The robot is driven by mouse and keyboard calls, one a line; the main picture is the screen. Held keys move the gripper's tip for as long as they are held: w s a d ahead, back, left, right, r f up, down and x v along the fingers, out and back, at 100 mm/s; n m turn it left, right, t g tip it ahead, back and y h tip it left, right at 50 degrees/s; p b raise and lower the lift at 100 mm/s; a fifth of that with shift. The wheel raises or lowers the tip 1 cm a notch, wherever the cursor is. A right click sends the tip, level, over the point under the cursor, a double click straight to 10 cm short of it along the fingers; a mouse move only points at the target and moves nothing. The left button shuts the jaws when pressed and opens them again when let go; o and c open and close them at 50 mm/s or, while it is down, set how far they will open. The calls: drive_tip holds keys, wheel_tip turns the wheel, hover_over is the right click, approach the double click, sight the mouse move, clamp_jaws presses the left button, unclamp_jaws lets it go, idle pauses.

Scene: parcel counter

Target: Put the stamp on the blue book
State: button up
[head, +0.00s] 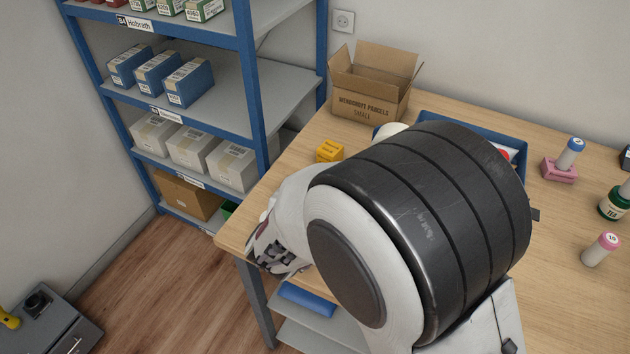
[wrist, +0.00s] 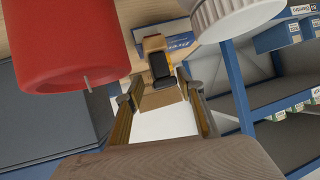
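In the wrist view the two fingers of my gripper (wrist: 158,88) stand apart. A tan piece with a black face (wrist: 158,66), perhaps the stamp, shows between and just beyond the fingertips. I cannot tell if the fingers touch it. A blue item with white lettering (wrist: 181,42), perhaps the blue book, shows behind it. In the head view my gripper (head: 275,246) is by the table's left edge, mostly hidden by my arm. A blue flat item (head: 307,299) lies on a grey surface below the tabletop; I cannot tell whether it is the book.
A red cylinder (wrist: 70,45) and a white ridged cap (wrist: 232,14) loom close in the wrist view. The table (head: 560,260) holds a yellow block (head: 329,151), an open carton (head: 370,100), a blue tray (head: 440,118) and a pink stand (head: 559,170). A blue shelf (head: 246,70) stands left.

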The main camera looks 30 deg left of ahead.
drive_tip(key=v, duration=0.6)
drive_tip(key=shift+s, duration=0.2)
drive_tip(key=shift+w+r, duration=0.1)
drive_tip(key=shift+r, duration=0.15)
idle(0.4)
